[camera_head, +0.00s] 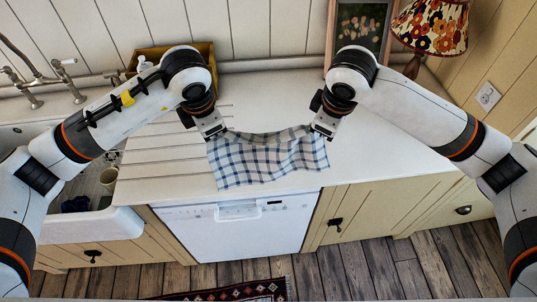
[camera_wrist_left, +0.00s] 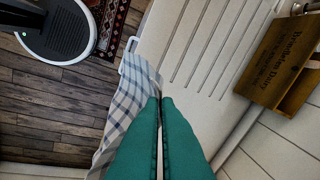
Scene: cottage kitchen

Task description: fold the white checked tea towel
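The white tea towel with blue checks (camera_head: 268,160) is stretched between my two grippers in the head view. Its far edge sags slightly between them, and its loose part reaches toward the counter's front edge. My left gripper (camera_head: 217,136) is at the towel's far left corner. In the left wrist view, its teal fingers (camera_wrist_left: 160,100) are together, with the towel (camera_wrist_left: 130,100) coming from between their tips and along the left side. My right gripper (camera_head: 323,136) is at the far right corner, shut on the cloth. Its fingertips are mostly hidden. I cannot tell how much cloth touches the counter.
The white counter (camera_head: 390,150) is clear to the right. A sink (camera_head: 80,220) is at the left, and a wooden box (camera_head: 205,52) stands at the back, also in the left wrist view (camera_wrist_left: 285,65). A picture frame (camera_head: 361,25) and floral lamp (camera_head: 430,25) stand behind.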

